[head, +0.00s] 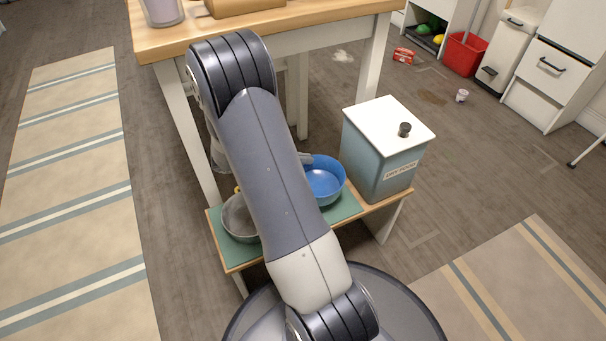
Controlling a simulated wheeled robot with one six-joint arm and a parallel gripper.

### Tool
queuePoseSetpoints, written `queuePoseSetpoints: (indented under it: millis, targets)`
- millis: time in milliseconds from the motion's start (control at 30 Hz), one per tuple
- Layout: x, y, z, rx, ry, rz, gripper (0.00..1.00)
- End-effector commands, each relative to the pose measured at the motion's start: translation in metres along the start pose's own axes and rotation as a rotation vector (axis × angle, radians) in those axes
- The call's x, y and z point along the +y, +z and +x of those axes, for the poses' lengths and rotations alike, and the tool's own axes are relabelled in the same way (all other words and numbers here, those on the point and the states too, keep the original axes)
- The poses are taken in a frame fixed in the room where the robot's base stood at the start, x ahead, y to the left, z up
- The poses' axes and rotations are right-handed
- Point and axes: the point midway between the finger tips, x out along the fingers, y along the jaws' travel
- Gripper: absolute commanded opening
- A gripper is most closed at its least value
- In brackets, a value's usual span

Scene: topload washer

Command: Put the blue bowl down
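The blue bowl (324,181) is right of my arm, over the green mat (343,208) on a low wooden stand. It looks upright, and its inside shows. I cannot tell whether it rests on the mat or is held just above it. A grey part that looks like the tip of my gripper (305,158) shows at the bowl's far left rim. The rest of my gripper is hidden behind my arm, so its finger opening does not show.
A grey metal bowl (239,220) sits on the mat's left end. A blue-grey bin with a white lid (386,150) stands at the right end of the stand. A wooden table (290,22) rises behind. A red bucket (463,54) and small litter lie farther off.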

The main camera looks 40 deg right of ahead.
Motion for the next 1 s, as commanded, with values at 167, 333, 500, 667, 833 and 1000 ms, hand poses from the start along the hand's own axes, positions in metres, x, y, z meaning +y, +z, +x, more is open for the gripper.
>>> queuePoseSetpoints:
  millis: [167,333,500,667,833,1000]
  targets:
    - [0.005,-0.031,0.014,-0.001,-0.001,-0.002,0.00]
    - [0.006,-0.039,0.018,0.000,0.000,-0.001,0.00]
    - [0.006,-0.037,0.017,0.000,0.000,-0.001,0.00]
    - [0.006,-0.038,0.018,0.001,0.000,-0.001,0.10]
    - [0.006,-0.038,0.018,0.000,0.000,-0.001,0.24]
    - [0.006,-0.038,0.018,0.000,0.000,-0.001,0.25]
